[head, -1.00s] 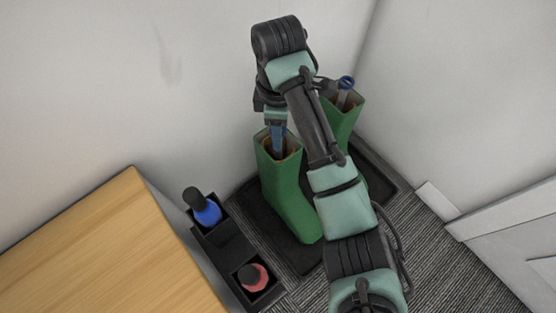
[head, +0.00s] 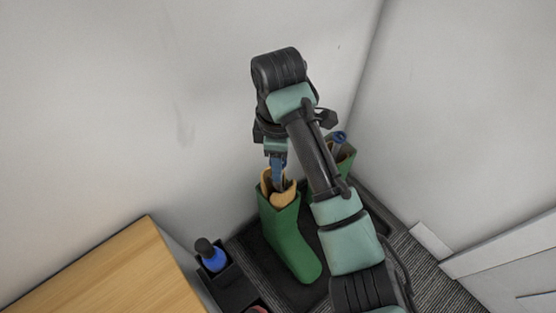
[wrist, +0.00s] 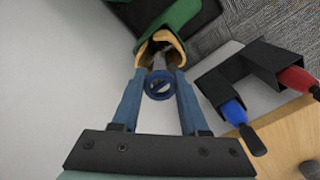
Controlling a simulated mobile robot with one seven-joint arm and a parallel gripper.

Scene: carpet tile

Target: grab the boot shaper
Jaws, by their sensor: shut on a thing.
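The boot shaper (head: 284,196) has tan halves and a blue ring handle (wrist: 159,97). Its tan part stands partly out of the top of the nearer green boot (head: 289,243); its lower end is hidden inside the shaft. My gripper (head: 278,168) is above this boot, with its blue fingers shut on the shaper at the handle end. In the wrist view the ring lies between the fingertips (wrist: 159,80), with the tan halves beyond it. A second green boot (head: 345,163), partly behind my arm, holds another shaper with a blue ring (head: 339,136).
The boots stand on a dark tray (head: 262,262) against the walls. To the left, a black caddy (head: 232,290) holds a blue bottle (head: 214,260) and a red item (wrist: 298,80). A wooden surface (head: 120,270) is at lower left. A white panel (head: 500,250) is at right.

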